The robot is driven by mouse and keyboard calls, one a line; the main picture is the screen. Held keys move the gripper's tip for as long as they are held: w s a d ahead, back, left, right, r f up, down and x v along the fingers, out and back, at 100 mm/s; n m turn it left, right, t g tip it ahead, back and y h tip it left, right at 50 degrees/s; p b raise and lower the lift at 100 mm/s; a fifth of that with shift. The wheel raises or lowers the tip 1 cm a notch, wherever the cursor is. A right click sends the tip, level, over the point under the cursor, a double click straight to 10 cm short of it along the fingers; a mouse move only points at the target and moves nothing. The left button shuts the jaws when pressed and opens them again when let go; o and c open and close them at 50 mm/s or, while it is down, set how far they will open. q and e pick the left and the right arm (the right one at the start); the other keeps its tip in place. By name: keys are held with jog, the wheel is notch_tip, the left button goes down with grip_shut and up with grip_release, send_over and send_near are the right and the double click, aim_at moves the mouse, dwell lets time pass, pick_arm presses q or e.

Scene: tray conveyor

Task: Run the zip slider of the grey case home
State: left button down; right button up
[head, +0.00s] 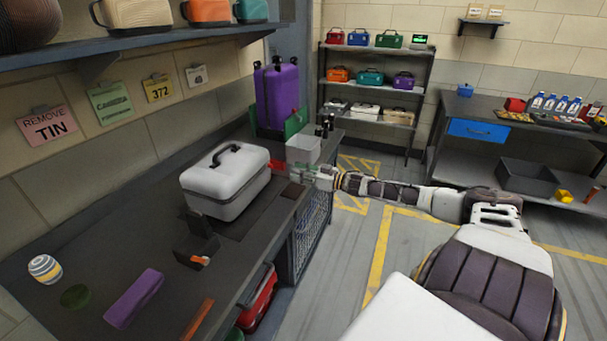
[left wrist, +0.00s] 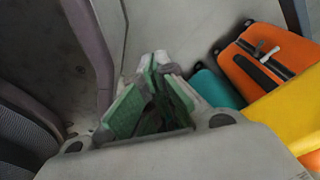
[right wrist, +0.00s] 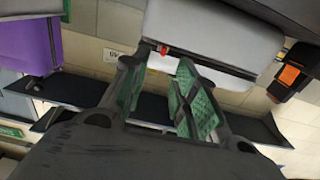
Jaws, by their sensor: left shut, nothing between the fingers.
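The grey case (head: 225,182) stands closed on the dark bench, its black handle on top, a dark seam around its side. In the right wrist view the case (right wrist: 215,35) is ahead of my right gripper (right wrist: 165,62). A small red piece, which looks like the zip slider (right wrist: 163,50), sits at the seam between the fingertips. The fingers are apart; I cannot tell whether they touch it. In the head view my right gripper (head: 290,170) is at the case's right end. My left gripper (left wrist: 155,60) is shut and empty, outside the head view.
A white bin (head: 303,149) and a purple suitcase (head: 277,95) stand behind the case. A black holder (head: 197,250), a purple block (head: 134,298) and a striped jar (head: 45,269) are on the near bench. A shelf (head: 150,46) overhangs the left side.

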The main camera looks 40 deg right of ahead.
jog(key=shift+s+d, duration=0.25)
jog(key=shift+s, duration=0.4)
jog(key=shift+s, duration=0.1)
dwell(0.3)
dwell(0.4)
